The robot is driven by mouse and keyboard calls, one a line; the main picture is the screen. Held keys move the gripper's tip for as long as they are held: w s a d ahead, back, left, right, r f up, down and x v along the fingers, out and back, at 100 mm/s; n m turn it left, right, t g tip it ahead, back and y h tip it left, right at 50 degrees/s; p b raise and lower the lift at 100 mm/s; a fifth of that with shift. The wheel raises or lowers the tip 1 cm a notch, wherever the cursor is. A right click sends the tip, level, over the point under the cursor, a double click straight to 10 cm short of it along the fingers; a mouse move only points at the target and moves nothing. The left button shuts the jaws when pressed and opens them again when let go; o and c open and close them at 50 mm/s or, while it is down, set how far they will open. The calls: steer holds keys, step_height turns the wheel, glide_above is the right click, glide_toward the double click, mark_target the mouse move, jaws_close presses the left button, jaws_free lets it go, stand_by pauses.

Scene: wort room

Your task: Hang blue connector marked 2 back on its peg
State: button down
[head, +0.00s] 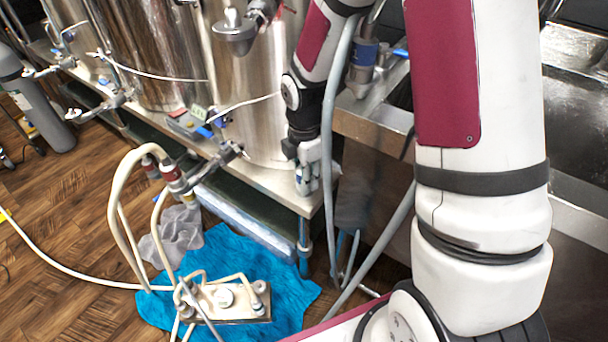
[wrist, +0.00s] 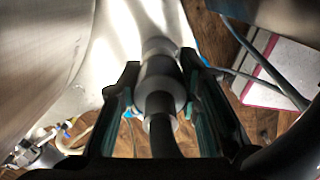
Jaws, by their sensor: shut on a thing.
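My gripper (head: 308,168) is low beside the steel vessel, near the corner of its stand, in the head view. In the wrist view, my gripper (wrist: 160,88) has its two dark fingers on either side of a grey, round hose connector (wrist: 161,78) and is shut on it. A dark hose runs from the connector toward the camera. No number or blue band can be read on it there. In the head view the held piece is small and mostly covered by the fingers. A blue-banded metal fitting (head: 364,54) stands at the sink edge. I cannot make out a peg.
Steel vessels (head: 250,85) stand on a low stand at the left. A steel sink (head: 575,90) is at the right. Grey hoses (head: 328,130) hang close beside my gripper.

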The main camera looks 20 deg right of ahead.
steer(key=shift+f+b, duration=0.5)
steer(key=shift+f, duration=0.3)
steer(key=c, duration=1.1)
jaws_free()
step_height(320, 180, up, 12)
steer(key=shift+r, duration=0.1)
